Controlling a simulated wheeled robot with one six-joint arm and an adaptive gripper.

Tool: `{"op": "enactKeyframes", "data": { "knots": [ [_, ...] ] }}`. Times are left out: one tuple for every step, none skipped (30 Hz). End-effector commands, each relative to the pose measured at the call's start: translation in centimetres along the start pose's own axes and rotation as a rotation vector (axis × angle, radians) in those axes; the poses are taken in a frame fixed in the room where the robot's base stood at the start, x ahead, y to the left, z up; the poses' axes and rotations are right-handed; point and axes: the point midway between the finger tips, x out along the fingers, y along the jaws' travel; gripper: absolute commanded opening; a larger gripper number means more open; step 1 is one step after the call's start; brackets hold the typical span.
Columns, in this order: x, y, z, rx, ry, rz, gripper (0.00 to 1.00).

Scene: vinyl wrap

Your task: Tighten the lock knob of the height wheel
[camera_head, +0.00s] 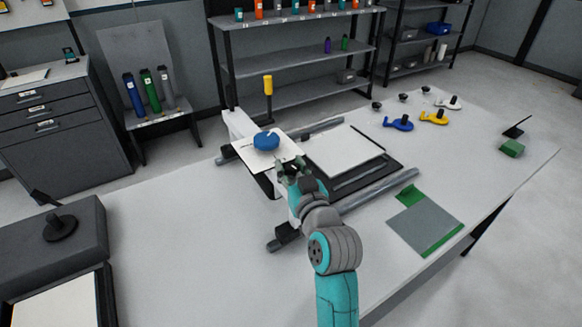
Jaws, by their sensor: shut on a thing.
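The height wheel appears to be the blue round wheel (266,140) on the white plate (247,153) at the left end of the machine on the table. My gripper (289,166) is just in front and to the right of this wheel, low at the plate's edge. Its jaws are shut on a small part there, which seems to be the lock knob. The jaws cover that part, so its shape and how tight it sits cannot be seen.
Metal rails (380,190) flank the machine's white bed (345,150). A yellow-topped post (267,85) stands behind the wheel. Blue (399,123) and yellow (434,117) tools lie at the back right. A grey-green sheet (428,225) lies right.

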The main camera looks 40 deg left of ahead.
Motion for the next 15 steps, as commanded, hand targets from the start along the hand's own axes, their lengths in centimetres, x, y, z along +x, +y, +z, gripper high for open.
{"op": "enactKeyframes", "data": {
  "knots": [
    [0.04,-0.17,0.19,-0.001,-0.003,0.018,0.04],
    [0.04,-0.15,0.20,-0.001,-0.003,0.032,0.04],
    [0.05,-0.18,0.20,-0.001,-0.003,0.049,0.04],
    [0.06,-0.20,0.21,-0.002,-0.003,0.061,0.04],
    [0.06,-0.20,0.22,-0.001,-0.004,0.074,0.04],
    [0.06,-0.17,0.22,-0.001,-0.004,0.091,0.04],
    [0.07,-0.16,0.23,-0.002,-0.005,0.103,0.04],
    [0.07,-0.18,0.23,0.000,-0.005,0.115,0.04],
    [0.08,-0.19,0.23,-0.001,-0.005,0.130,0.04],
    [0.08,-0.19,0.22,-0.001,-0.004,0.140,0.04],
    [0.07,-0.16,0.22,-0.001,-0.004,0.151,0.04],
    [0.05,-0.12,0.20,-0.002,-0.003,0.163,0.04],
    [0.04,-0.12,0.18,0.000,-0.002,0.170,0.04],
    [0.03,-0.11,0.17,-0.001,-0.002,0.177,0.04],
    [0.02,-0.12,0.15,0.000,-0.001,0.184,0.04]
  ]
}}
